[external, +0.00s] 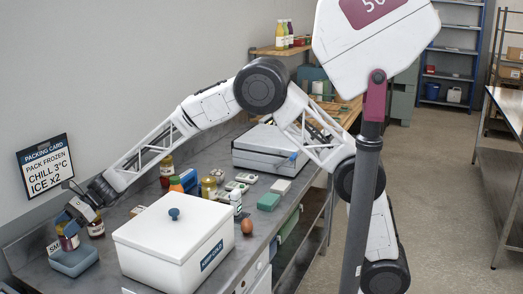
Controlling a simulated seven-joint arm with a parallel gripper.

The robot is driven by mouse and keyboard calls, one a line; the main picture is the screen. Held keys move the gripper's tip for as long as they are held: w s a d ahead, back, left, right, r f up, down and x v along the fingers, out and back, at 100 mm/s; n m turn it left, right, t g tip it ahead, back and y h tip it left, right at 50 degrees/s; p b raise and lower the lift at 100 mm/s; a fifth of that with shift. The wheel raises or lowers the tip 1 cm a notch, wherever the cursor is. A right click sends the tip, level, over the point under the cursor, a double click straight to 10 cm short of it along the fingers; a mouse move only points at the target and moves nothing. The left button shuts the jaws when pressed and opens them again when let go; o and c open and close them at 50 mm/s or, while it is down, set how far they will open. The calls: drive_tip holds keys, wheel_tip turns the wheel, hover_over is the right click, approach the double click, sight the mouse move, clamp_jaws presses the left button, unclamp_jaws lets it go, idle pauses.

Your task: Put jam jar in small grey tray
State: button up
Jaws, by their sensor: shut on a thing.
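My gripper (70,226) is at the far left end of the bench, pointing down and shut on a jam jar (68,241) with dark red contents. The jar looks upright and is partly hidden by the fingers. The small grey tray (74,262), blue-grey in colour, is just below and in front of the jar. The jar's lower part overlaps the tray's back rim in this view; I cannot tell whether it is over the tray or behind it, or whether it touches.
A second dark jar (97,226) stands close right of my gripper. A large white lidded box (172,245) is right of the tray. A wall (130,70) is behind the bench.

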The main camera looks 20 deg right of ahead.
sight(70, 240)
drive_tip(key=shift+f, duration=0.25)
drive_tip(key=shift+f, duration=2.5)
drive_tip(key=shift+f, duration=0.1)
drive_tip(key=o, duration=1.1)
drive_tip(key=shift+d, duration=0.1)
drive_tip(key=v, duration=1.2)
